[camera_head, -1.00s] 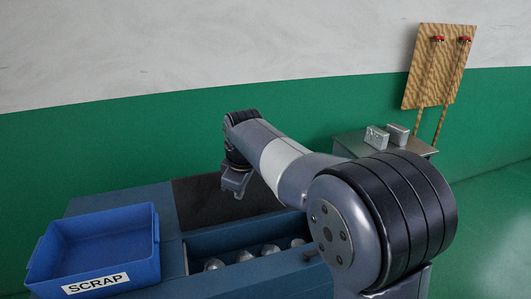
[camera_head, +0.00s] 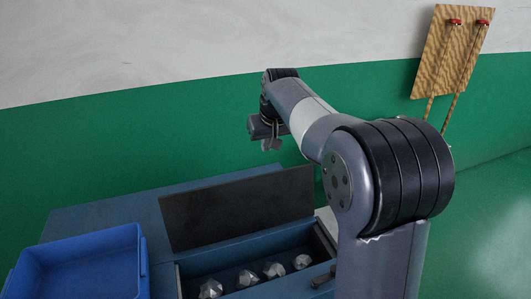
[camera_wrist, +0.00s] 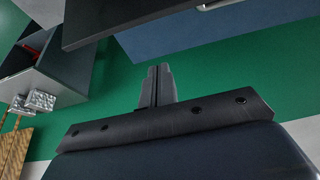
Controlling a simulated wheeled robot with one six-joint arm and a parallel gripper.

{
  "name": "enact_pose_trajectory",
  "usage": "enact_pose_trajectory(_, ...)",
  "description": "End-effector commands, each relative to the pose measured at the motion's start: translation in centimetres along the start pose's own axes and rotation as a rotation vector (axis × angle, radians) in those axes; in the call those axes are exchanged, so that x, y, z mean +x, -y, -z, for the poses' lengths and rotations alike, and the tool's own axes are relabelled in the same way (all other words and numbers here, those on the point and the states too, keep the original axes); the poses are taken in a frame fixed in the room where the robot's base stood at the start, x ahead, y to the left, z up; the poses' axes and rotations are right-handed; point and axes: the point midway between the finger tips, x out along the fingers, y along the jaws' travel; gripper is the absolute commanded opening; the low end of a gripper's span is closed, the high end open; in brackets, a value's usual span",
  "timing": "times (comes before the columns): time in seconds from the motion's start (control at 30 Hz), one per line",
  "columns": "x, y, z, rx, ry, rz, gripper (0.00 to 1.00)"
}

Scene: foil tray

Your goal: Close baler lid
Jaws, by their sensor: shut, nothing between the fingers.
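The baler lid (camera_head: 235,210) is a dark flat panel standing up, tilted, along the far side of the open chamber (camera_head: 240,245). Several crumpled foil balls (camera_head: 246,278) lie in the chamber. My gripper (camera_head: 267,142) is shut and empty, in the air above the lid's upper edge, and looks apart from it. In the wrist view the fingers (camera_wrist: 157,73) are together against the green wall, and a dark panel that looks like the lid (camera_wrist: 125,18) crosses the top.
A blue bin (camera_head: 85,265) sits on the baler's left end. A wooden board with red-topped rods (camera_head: 450,50) is on the wall at right. A grey stand (camera_wrist: 60,75) with shiny blocks (camera_wrist: 40,100) shows in the wrist view. The air left of my arm is clear.

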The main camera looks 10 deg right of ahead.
Motion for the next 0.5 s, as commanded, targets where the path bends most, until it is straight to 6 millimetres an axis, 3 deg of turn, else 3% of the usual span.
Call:
enact_pose_trajectory(0.17,2.1,0.0,0.0,-0.001,0.005,0.001,0.0)
enact_pose_trajectory(0.5,9.4,0.1,-0.1,-0.003,0.006,0.001,0.0)
